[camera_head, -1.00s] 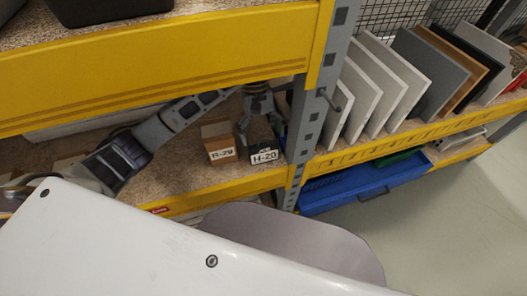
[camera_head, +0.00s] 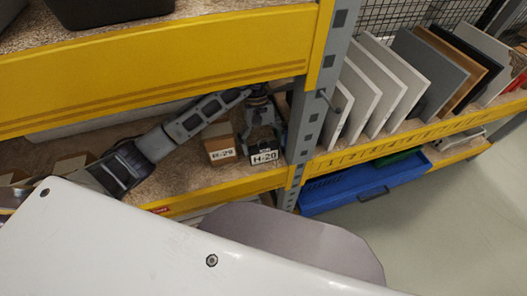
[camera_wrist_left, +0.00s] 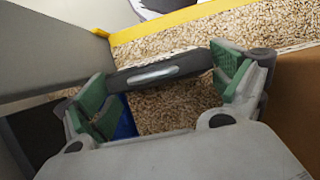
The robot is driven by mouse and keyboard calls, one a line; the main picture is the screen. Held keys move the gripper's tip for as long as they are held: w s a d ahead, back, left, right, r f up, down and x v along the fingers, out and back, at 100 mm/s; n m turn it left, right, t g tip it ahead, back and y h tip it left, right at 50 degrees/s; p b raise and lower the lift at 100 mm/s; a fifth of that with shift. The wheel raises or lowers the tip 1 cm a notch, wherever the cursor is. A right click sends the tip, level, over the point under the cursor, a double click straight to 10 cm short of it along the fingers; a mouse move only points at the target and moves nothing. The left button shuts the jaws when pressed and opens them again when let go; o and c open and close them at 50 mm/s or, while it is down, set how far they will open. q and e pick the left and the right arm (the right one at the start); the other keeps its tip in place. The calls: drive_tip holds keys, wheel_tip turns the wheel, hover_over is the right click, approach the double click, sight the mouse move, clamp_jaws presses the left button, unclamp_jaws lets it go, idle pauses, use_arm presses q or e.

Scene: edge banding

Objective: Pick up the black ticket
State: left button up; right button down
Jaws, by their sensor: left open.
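The black ticket (camera_head: 265,157), with a white H-20 label on its front, stands on the lower shelf near the grey upright. My left gripper (camera_head: 262,138) points down from above, just behind the label, and partly hides the ticket. In the left wrist view the dark top of the ticket (camera_wrist_left: 165,72), with a pale shiny strip, lies across the gap between the green-padded fingers of my left gripper (camera_wrist_left: 162,82). The fingers are open, one near each end of it. Whether they touch it I cannot tell. My right gripper is out of view.
A brown box (camera_head: 219,149) with a white label stands left of the ticket; its side also fills the right of the wrist view (camera_wrist_left: 297,95). The grey upright (camera_head: 304,125) is close on the right. A yellow beam (camera_head: 160,70) runs above. A white panel (camera_head: 110,240) fills the foreground.

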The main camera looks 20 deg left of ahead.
use_arm(q)
drive_tip(key=shift+x, duration=1.4)
drive_tip(key=c, duration=0.4)
